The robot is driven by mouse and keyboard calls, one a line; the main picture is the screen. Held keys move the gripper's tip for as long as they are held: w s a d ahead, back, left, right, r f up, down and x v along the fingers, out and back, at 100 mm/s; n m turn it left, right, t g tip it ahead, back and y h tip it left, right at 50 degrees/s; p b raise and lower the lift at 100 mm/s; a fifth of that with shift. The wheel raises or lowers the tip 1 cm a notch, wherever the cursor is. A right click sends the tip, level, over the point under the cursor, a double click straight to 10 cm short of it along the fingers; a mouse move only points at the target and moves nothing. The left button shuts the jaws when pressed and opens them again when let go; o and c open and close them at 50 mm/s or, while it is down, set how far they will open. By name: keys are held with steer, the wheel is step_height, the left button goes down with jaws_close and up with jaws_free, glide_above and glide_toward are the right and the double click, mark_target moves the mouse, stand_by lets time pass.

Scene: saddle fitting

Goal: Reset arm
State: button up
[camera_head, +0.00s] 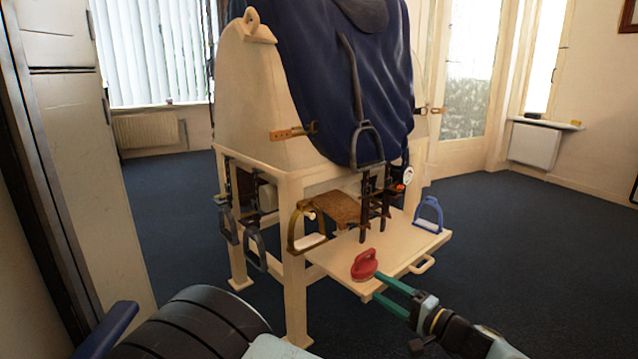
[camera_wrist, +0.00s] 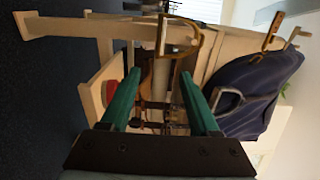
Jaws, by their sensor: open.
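My gripper (camera_head: 378,286), with two green fingers, is at the front edge of the stand's pull-out board (camera_head: 335,258) in the head view. The fingers are spread and nothing is between them. In the wrist view, my gripper (camera_wrist: 160,74) points toward the stand, open and empty. A red round object with a handle (camera_head: 364,266) sits on the board close to the fingertips. In the wrist view it shows partly, outside the left finger (camera_wrist: 111,92); whether it touches the finger I cannot tell.
A cream wooden stand (camera_head: 262,100) bears a dark blue saddle cover (camera_head: 325,60) with a hanging grey stirrup (camera_head: 366,147). A brass stirrup (camera_head: 293,230) and brown leather (camera_head: 335,207) are at the board's left, a blue stirrup (camera_head: 429,214) at its right. Carpet right of the stand is clear.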

steer(key=s+a+f+n+g+h, duration=0.2)
steer(key=s+a+n+g+h, duration=0.15)
steer(key=a+g, duration=0.45)
steer(key=s+a+f+n+g+h, duration=0.1)
steer(key=s+a+n+g+h, duration=0.2)
steer(key=a+g, duration=0.5)
steer(key=a+r+n+t+h+p, duration=0.1)
steer(key=a+r+t+h+p, duration=0.1)
steer(key=r+p, duration=1.4)
steer(key=s+a+r+n+t+h+p, duration=0.1)
steer(key=a+r+t+h+p, duration=0.1)
steer(key=r+p, duration=1.5)
step_height(320, 180, up, 17)
steer(key=shift+s+a+f+h, duration=0.1)
steer(key=shift+s+a+h, duration=0.05)
steer(key=shift+a+h, duration=0.65)
